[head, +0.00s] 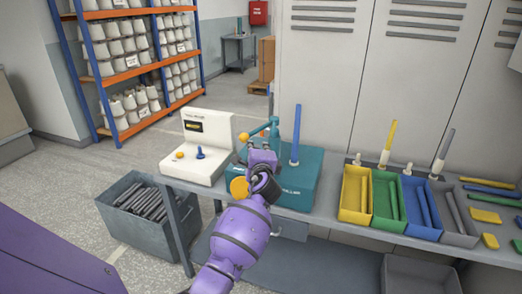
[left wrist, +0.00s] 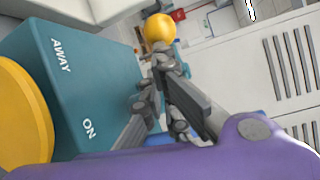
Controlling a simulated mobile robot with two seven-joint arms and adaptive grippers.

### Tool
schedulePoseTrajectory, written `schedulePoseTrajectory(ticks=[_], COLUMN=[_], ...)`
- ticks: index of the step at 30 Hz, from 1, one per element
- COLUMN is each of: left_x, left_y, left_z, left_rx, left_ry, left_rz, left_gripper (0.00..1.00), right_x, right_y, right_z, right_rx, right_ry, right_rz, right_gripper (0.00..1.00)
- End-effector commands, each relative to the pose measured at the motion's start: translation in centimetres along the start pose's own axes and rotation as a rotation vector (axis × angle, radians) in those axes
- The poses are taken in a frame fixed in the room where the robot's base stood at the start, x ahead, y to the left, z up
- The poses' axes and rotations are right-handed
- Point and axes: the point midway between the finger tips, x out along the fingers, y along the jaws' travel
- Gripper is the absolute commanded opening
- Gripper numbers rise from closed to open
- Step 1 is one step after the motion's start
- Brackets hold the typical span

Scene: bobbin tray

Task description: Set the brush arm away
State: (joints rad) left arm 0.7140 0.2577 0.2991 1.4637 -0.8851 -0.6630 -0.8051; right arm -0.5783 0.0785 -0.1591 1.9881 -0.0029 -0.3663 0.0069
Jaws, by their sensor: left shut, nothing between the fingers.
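The teal winder box (head: 300,185) stands on the grey bench, with a blue rod upright on its top. The teal brush arm (head: 262,128) is at the box's top left and ends in a yellow ball knob (head: 244,137). The knob also shows in the left wrist view (left wrist: 160,28), just beyond the fingertips. My left gripper (head: 260,152) is in front of the box, shut and empty; whether it touches the knob I cannot tell. A yellow disc (left wrist: 20,112) is on the box's front, beside the words AWAY and ON. My right gripper is out of view.
A white console (head: 198,147) with a yellow button and a blue knob stands left of the box. Yellow, green, blue and grey trays (head: 355,216) line the bench at right. A grey bin (head: 150,222) of dark rods is on the floor at left.

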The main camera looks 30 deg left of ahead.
Motion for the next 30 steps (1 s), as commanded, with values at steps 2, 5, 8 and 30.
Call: schedulePoseTrajectory(ticks=[2, 5, 8, 30], left_x=[0.3, 0.5, 0.7, 1.0], left_y=[-0.1, 0.0, 0.1, 0.4], left_z=[0.6, 1.0, 1.4, 1.9], left_rx=[0.001, 0.001, 0.001, 0.004], left_ry=[-0.001, -0.001, -0.003, -0.011], left_rz=[-0.001, -0.001, -0.001, 0.002], left_gripper=[0.00, 0.00, 0.00, 0.00], right_x=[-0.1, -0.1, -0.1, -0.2], right_y=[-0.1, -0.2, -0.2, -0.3], right_z=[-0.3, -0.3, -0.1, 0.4], right_rx=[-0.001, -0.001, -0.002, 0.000], right_ry=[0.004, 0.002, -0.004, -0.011], right_rz=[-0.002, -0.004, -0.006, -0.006], right_gripper=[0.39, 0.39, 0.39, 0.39])
